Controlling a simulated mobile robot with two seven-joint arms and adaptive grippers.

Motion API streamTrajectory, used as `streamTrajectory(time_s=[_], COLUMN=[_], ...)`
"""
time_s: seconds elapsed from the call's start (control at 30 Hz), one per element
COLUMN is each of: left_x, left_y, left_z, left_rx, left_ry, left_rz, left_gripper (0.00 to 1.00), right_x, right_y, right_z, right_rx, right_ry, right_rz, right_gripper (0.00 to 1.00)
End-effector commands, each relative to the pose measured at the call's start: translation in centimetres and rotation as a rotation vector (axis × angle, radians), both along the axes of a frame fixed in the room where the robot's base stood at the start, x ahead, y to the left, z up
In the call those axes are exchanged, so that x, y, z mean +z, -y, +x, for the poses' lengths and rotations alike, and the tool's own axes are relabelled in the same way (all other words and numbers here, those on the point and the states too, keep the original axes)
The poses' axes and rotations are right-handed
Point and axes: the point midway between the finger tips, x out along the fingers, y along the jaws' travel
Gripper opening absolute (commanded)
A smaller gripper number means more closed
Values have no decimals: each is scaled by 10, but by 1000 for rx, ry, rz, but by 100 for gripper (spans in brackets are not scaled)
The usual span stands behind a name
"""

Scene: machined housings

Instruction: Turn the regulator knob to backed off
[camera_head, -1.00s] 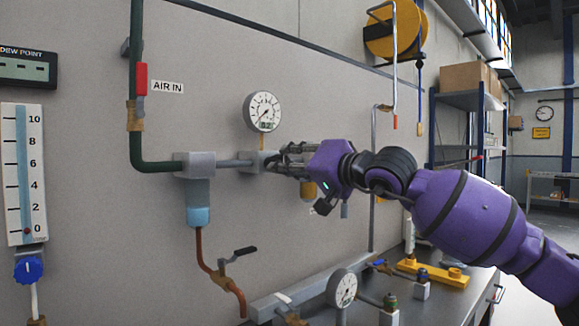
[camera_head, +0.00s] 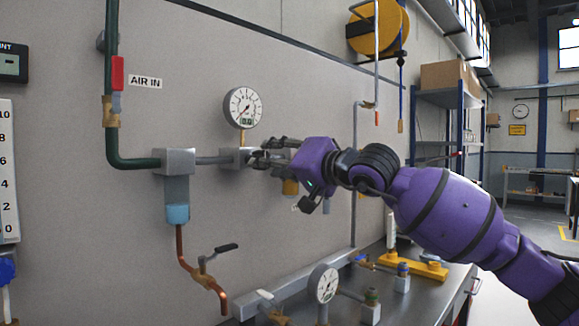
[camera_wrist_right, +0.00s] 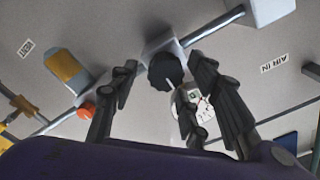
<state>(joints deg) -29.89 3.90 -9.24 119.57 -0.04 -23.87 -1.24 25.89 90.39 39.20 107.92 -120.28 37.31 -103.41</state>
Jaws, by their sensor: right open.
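The regulator is a pale block (camera_head: 232,158) on the air line, below a round white gauge (camera_head: 243,107). In the right wrist view its knob (camera_wrist_right: 165,72) is dark and ribbed, with a light pointer mark. My right gripper (camera_head: 262,158) is at the regulator, its fingers in front of the block's right side and hiding the knob in the head view. In the right wrist view the gripper (camera_wrist_right: 160,92) is open, with a finger on each side of the knob. I cannot tell whether either finger touches it. My left gripper is not in view.
Left of the regulator are a filter (camera_head: 177,190) and a green pipe (camera_head: 112,70). A lever valve (camera_head: 215,258) hangs below. Right of the regulator is a yellowish bowl unit (camera_head: 290,187). A bench (camera_head: 400,305) with gauges and fittings stands below my arm.

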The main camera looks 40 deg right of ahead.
Motion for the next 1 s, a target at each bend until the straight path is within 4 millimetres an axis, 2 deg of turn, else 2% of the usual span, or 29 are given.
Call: streamTrajectory(time_s=[0.4,0.5,0.7,1.0], left_x=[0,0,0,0], left_y=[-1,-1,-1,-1], left_z=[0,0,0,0], left_rx=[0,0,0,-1], left_ry=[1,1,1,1], left_rz=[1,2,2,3], left_gripper=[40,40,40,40], right_x=[-1,-1,-1,-1], right_y=[7,8,9,9], right_z=[-82,-97,-112,-113], right_rx=[-1,0,0,-1], right_ry=[-2,-1,-3,-3], right_rz=[2,1,0,-1], right_gripper=[43,43,43,43])
